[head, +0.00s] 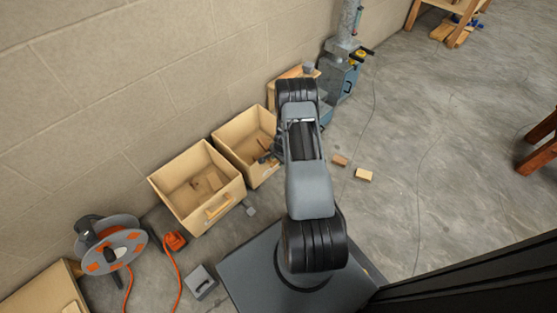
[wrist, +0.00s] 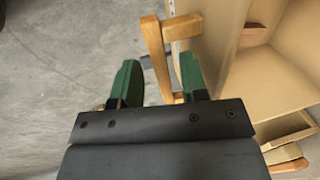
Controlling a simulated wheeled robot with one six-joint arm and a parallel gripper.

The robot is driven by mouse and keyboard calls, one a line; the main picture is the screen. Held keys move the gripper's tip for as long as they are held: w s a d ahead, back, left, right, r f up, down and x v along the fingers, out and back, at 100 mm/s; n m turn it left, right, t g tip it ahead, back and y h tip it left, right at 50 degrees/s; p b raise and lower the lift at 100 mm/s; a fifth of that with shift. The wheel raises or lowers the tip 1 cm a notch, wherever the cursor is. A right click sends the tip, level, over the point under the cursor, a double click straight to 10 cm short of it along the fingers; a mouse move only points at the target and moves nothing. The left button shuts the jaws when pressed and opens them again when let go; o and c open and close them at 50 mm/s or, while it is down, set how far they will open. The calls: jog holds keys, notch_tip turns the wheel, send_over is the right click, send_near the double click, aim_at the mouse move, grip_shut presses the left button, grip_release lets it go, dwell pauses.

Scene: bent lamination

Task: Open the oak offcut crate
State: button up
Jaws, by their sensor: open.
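Two tan, open-topped crates stand against the wall in the head view: a nearer one (head: 164,196) with a wooden front handle (head: 218,210), and a farther one (head: 229,139) partly behind my arm. Both hold wood pieces. I cannot tell from any label which is the oak offcut crate. My gripper (wrist: 160,80) is open, its green fingers apart, in front of a crate (wrist: 205,40) in the wrist view. That crate's wooden handle (wrist: 156,58) stands between the fingers, closer to the right one; contact is unclear. In the head view my arm hides most of the gripper.
Two wood blocks (head: 364,175) lie on the floor right of my arm. An orange cable reel (head: 109,246) and a grey box (head: 201,283) are at lower left. A blue-grey machine (head: 340,80) stands beyond the crates. The concrete floor to the right is mostly clear.

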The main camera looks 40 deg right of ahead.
grip_shut()
dwell(0.3)
dwell(0.3)
